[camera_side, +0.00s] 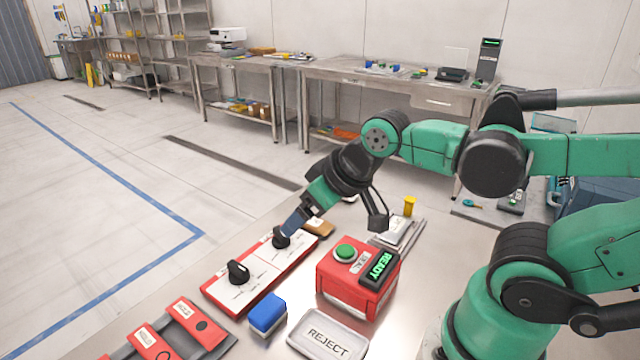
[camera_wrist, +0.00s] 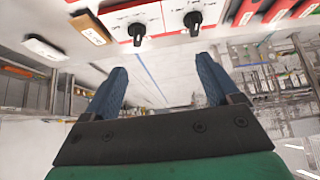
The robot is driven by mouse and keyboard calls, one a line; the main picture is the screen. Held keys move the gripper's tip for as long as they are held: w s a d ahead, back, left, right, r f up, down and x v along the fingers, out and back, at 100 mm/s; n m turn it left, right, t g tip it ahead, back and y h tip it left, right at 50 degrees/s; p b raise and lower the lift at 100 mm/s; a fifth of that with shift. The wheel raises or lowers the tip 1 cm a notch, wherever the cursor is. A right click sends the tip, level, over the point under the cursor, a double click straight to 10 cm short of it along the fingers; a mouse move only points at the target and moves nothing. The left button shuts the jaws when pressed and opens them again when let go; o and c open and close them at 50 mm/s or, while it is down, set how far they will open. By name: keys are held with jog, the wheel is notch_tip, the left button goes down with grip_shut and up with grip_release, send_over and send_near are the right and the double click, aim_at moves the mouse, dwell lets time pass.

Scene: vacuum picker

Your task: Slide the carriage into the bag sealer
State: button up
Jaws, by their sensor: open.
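The bag sealer (camera_side: 345,289) is a red box with a green button, a SEAL label and a lit READY display, on the steel table. Just behind it, a pale flat piece on metal rails, which looks like the carriage (camera_side: 397,232), lies at the sealer's back. It is partly hidden, so I cannot tell how far it reaches in. My gripper (camera_side: 292,226) is open and empty, left of the sealer, pointing down near the far black knob (camera_side: 281,241) of the red-and-white panel. In the wrist view its two blue fingers (camera_wrist: 158,82) stand apart with nothing between them.
The two-knob panel (camera_side: 240,293) lies left of the sealer; its knobs show in the wrist view (camera_wrist: 137,32). A blue block (camera_side: 267,314), a REJECT tray (camera_side: 328,335) and red slotted holders (camera_side: 165,335) are in front. A yellow piece (camera_side: 409,205) stands behind the carriage.

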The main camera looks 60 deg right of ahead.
jog(key=shift+c, duration=1.3)
jog(key=d+m, duration=0.1)
jog(key=d, duration=0.1)
jog(key=d+m+g, duration=0.1)
jog(key=w+d+m+h, duration=0.1)
jog(key=d, duration=0.1)
jog(key=shift+d+m+g, duration=0.3)
jog(key=shift+m+g, duration=0.1)
jog(key=shift+c, duration=0.8)
jog(key=m+g+y, duration=0.1)
jog(key=m+g, duration=0.4)
jog(key=m, duration=0.9)
send_over(410, 201)
notch_tip(410, 201, down, 6)
jog(key=shift+w+a+r, duration=0.1)
jog(key=shift+r, duration=0.15)
jog(key=shift+d+f, duration=0.2)
jog(key=shift+f, duration=2.7)
